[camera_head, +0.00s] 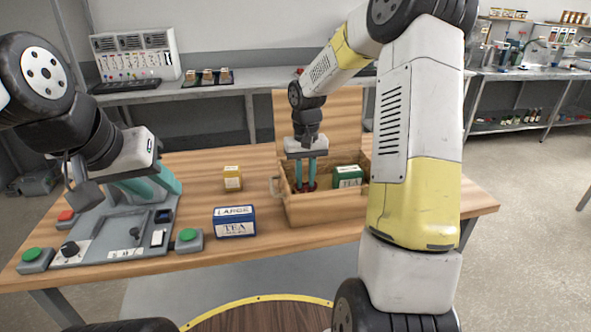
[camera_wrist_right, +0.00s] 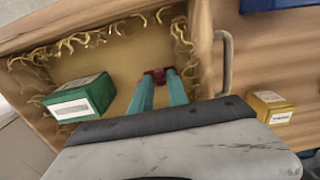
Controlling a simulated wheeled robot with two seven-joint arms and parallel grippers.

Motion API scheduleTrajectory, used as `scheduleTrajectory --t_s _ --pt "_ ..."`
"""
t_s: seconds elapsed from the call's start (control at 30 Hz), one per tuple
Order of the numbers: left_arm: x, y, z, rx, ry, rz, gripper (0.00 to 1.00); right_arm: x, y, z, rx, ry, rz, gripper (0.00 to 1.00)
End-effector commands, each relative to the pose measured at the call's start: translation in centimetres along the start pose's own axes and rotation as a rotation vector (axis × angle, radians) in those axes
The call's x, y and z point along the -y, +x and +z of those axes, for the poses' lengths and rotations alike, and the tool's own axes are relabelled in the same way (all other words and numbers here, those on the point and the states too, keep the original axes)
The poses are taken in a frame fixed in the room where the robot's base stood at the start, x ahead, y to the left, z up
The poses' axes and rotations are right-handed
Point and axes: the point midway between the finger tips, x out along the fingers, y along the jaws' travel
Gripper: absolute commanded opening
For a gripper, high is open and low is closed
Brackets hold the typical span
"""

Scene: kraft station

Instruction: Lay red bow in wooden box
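The wooden box (camera_head: 325,210) stands open on the table, its lid raised at the back. My right gripper (camera_head: 306,186) reaches down into the box. In the right wrist view its teal fingers (camera_wrist_right: 160,88) are close together with the red bow (camera_wrist_right: 155,75) at their tips, over the box floor. The bow looks held between the fingertips; its contact with the floor cannot be told. A green tea box (camera_head: 347,176) lies inside the wooden box, beside the gripper. My left gripper (camera_head: 150,188) is over the grey control panel at the left, its fingertips partly unclear.
A blue tea box (camera_head: 234,221) and a small yellow box (camera_head: 232,178) stand on the table left of the wooden box. The control panel (camera_head: 120,232) has green and red buttons. Straw-like filler (camera_wrist_right: 75,45) lines the box edges.

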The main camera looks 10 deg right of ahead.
Motion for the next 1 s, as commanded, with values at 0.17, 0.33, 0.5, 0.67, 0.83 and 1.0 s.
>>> scheduleTrajectory --t_s 0.17,0.33,0.5,0.67,0.83,1.0 --pt "0.0 0.0 0.0 0.000 0.000 0.000 0.36 0.0 0.0 0.0 0.000 0.000 0.000 0.35" --pt "0.0 0.0 0.0 0.000 0.000 0.000 0.36 0.0 -0.1 0.0 0.000 0.000 0.000 0.35" --pt "0.0 0.0 0.0 0.000 0.000 0.000 0.36 -0.1 -1.2 -0.1 -0.002 0.001 0.000 0.35" --pt "0.0 0.0 0.0 0.000 0.000 0.000 0.36 0.0 -4.3 -0.1 -0.006 0.001 0.001 0.35" --pt "0.0 0.0 0.0 0.000 0.000 0.000 0.36 0.0 -8.2 -0.1 -0.005 0.001 0.000 0.35" --pt "0.0 0.0 0.0 0.000 0.000 0.000 0.36 0.0 -11.3 -0.1 -0.004 0.000 0.000 0.35"
